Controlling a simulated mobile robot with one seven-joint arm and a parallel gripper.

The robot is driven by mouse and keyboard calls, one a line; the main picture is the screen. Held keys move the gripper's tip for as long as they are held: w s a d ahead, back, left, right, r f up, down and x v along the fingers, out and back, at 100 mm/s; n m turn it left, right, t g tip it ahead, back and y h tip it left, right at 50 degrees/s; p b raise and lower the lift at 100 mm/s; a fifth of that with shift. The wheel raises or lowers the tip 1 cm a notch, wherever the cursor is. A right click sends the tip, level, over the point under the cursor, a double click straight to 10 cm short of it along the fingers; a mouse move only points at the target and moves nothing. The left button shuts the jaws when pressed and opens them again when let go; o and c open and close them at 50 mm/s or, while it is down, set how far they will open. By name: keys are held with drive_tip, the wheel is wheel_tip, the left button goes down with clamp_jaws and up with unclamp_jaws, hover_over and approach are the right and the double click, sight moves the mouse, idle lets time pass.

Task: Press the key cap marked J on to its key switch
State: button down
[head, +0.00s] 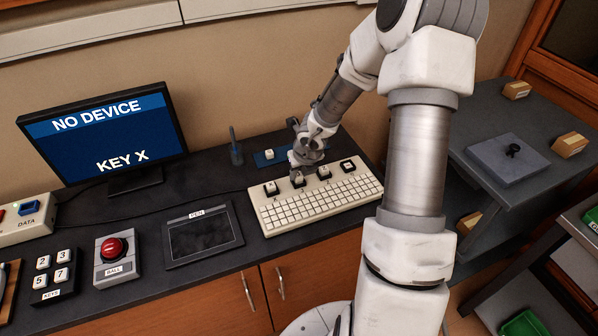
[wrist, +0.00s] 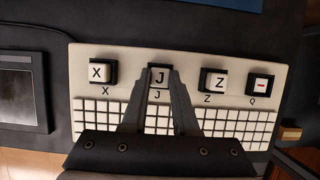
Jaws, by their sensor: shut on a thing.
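The J key cap (wrist: 159,76) is a light square cap with a black J, between my gripper's fingertips (wrist: 158,72). In the wrist view it lines up with the black square switch housing above the printed J on the cream keyboard (wrist: 125,58). I cannot tell whether the cap sits fully down on its switch. In the head view my gripper (head: 298,172) reaches down at the second large key from the left and hides most of it.
Large keys X (wrist: 98,73) and Z (wrist: 214,82) flank J. The Q position (wrist: 262,85) shows white with a red bar. A blue mat (head: 275,158) with a loose white cap (head: 269,154) lies behind the keyboard. The monitor (head: 105,140) reads "NO DEVICE" and "KEY X".

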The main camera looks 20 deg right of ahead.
drive_tip(key=shift+f, duration=0.15)
drive_tip(key=shift+c, duration=0.6)
unclamp_jaws()
drive_tip(key=shift+r+p, duration=3.5)
drive_tip(key=shift+p, duration=0.35)
